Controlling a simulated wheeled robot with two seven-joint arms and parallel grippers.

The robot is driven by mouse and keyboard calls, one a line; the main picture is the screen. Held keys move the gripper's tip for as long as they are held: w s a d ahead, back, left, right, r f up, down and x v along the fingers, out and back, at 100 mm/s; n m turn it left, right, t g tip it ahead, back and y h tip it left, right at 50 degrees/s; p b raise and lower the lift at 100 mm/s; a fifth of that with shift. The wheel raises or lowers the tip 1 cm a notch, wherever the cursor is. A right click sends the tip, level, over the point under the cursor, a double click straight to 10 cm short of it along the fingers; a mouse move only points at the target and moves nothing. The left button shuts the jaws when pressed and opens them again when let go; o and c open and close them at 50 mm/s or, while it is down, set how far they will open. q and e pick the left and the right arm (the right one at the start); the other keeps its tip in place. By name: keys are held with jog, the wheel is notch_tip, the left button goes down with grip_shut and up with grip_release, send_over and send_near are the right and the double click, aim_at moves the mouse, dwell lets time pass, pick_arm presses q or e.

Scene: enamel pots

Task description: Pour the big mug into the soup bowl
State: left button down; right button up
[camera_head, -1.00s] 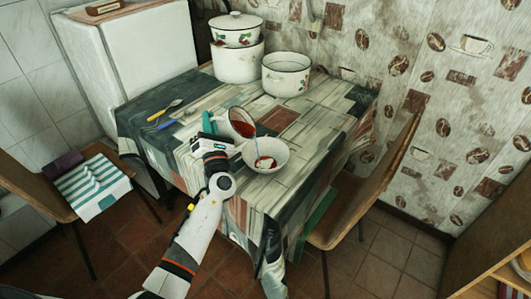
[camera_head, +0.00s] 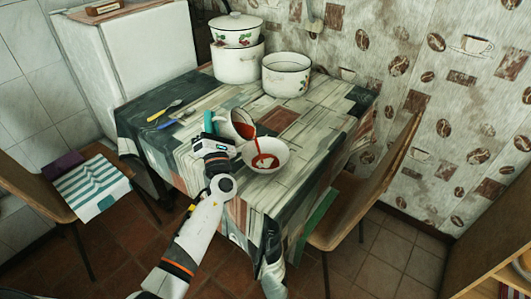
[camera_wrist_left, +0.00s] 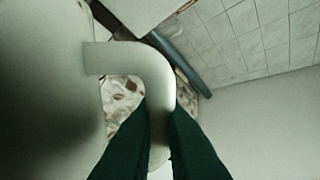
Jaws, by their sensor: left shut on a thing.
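The big white mug (camera_head: 237,125) is tilted toward the right above the left rim of the soup bowl, and red liquid runs from it in a stream. The white soup bowl (camera_head: 278,152) stands upright on the table and has some red liquid in it. My left gripper (camera_head: 211,135) is at the mug's left side. In the left wrist view the gripper's dark green fingers (camera_wrist_left: 160,145) are shut on the mug's curved handle (camera_wrist_left: 130,58). The blurred mug body (camera_wrist_left: 50,90) fills the left of that view. My right gripper is not in view.
The table (camera_head: 310,130) has a patchwork cloth. White enamel pots (camera_head: 286,75) stand at the back, one stacked and lidded (camera_head: 236,30). A yellow-handled spoon (camera_head: 168,108) and a blue-handled utensil (camera_head: 168,124) lie at left. Chairs flank the table. The table's right side is clear.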

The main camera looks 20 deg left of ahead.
pick_arm(q)
jog(key=shift+w+d+r+m+t+h+b, duration=0.1)
jog(key=shift+d+m+t+h+b, duration=0.1)
jog(key=shift+d+m+t+b, duration=0.4)
jog(key=shift+w+d+r+m+t+h+b, duration=0.15)
jog(key=shift+m+t, duration=0.25)
jog(key=shift+m, duration=0.4)
dwell(2.0)
jog(key=shift+s+d, duration=0.1)
jog(key=shift+d, duration=0.05)
dwell(0.6)
